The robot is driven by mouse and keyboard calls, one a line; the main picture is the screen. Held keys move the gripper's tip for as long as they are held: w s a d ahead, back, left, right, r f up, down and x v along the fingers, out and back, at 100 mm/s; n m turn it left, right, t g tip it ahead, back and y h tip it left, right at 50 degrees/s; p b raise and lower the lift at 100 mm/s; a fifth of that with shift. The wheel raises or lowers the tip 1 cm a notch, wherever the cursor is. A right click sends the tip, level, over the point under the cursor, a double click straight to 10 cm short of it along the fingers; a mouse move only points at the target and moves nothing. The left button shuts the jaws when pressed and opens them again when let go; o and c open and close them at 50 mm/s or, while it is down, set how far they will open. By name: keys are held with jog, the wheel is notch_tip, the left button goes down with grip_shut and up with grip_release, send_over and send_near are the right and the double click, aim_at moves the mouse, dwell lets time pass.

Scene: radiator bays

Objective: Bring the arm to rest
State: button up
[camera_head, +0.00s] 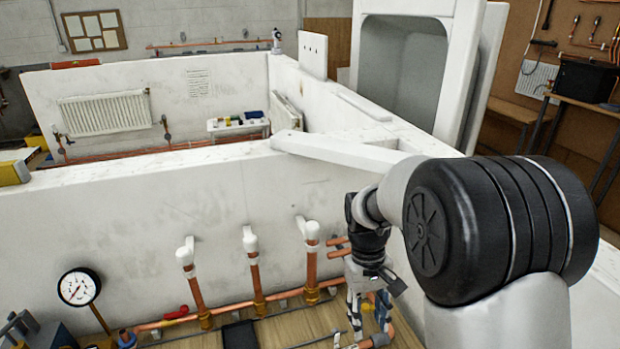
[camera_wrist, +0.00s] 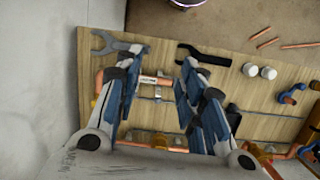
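My gripper (camera_head: 368,305) hangs from my arm at the lower middle right of the head view, fingers pointing down near the copper pipes in the bay's corner. In the wrist view my gripper (camera_wrist: 160,75) has its two blue and grey fingers spread with a clear gap. A short labelled copper pipe piece (camera_wrist: 155,80) shows in the gap, seemingly lying on the wooden board (camera_wrist: 230,95) beyond the fingertips. I see nothing clamped between the fingers.
Three copper pipes with white caps (camera_head: 250,242) rise by the white bay wall (camera_head: 120,230). A pressure gauge (camera_head: 78,287) stands left. An open-ended wrench (camera_wrist: 118,43), a black wrench (camera_wrist: 204,54) and two white caps (camera_wrist: 259,71) lie on the board.

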jog(key=s+d+r+m+t+b, duration=0.1)
jog(key=s+r+t+b, duration=0.25)
jog(key=s+r, duration=0.6)
jog(key=s+f+m+t+y+b, duration=0.1)
jog(key=s+t+b, duration=0.2)
jog(key=s, duration=0.7)
jog(key=shift+s+d+f+m, duration=0.15)
jog(key=shift+s+d+m, duration=0.25)
